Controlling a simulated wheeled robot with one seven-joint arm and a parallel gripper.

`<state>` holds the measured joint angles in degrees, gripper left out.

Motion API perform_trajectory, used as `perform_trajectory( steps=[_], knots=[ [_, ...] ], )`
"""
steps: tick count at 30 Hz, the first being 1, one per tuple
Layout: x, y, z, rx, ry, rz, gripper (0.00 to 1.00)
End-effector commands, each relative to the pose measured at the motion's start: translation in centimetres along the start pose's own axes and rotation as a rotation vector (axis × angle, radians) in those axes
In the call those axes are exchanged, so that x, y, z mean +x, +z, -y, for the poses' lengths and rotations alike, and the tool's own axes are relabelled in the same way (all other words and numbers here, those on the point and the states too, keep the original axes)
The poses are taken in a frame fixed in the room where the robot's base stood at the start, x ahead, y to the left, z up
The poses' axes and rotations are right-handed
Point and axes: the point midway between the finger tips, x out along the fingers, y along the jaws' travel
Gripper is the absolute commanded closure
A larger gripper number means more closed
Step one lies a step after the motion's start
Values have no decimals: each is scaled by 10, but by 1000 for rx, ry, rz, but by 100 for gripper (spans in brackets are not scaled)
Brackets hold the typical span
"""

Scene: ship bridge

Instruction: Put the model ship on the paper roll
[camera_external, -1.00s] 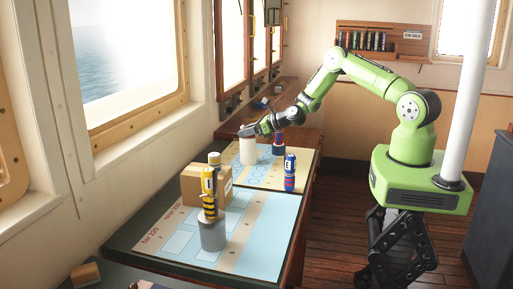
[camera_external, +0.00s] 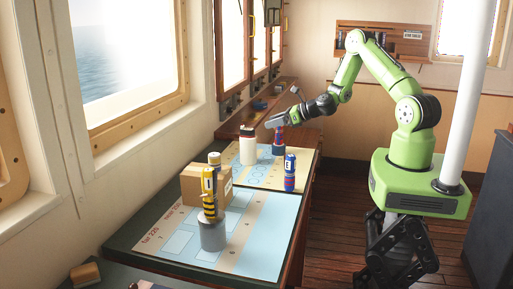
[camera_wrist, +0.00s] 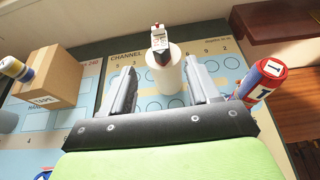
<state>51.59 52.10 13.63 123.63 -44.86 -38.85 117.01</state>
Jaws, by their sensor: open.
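The white paper roll (camera_external: 248,150) stands upright on the chart table. The small model ship (camera_external: 247,131) sits on its top end, with a white upper part and a dark and red hull. In the wrist view the ship (camera_wrist: 159,42) rests on top of the roll (camera_wrist: 168,75). My gripper (camera_external: 270,123) is open and empty, above and to the right of the roll in the outside view. In the wrist view its fingers (camera_wrist: 163,75) stand on either side of the roll's image, apart from it.
A cardboard box (camera_external: 182,186), a grey cylinder (camera_external: 213,235) bearing a yellow banded object (camera_external: 209,196), and a blue-and-red can (camera_external: 290,173) stand on the table. A dark cylinder (camera_external: 278,150) with a red-and-blue object stands right of the roll. Chart areas between them are clear.

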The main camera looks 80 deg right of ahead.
Motion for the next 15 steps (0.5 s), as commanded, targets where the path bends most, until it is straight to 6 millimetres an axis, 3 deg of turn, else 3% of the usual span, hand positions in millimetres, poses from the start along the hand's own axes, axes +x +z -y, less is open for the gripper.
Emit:
perform_trajectory(
  steps=[2,4,8,11,15],
  knots=[
    [-4,7,-8,-62,22,-5,39],
    [-9,23,-29,-234,83,-24,39],
    [-38,56,-91,-794,267,-80,39],
    [-77,73,-132,-1268,409,-113,39],
    [-154,88,-171,-1909,598,-139,39]
  ],
)
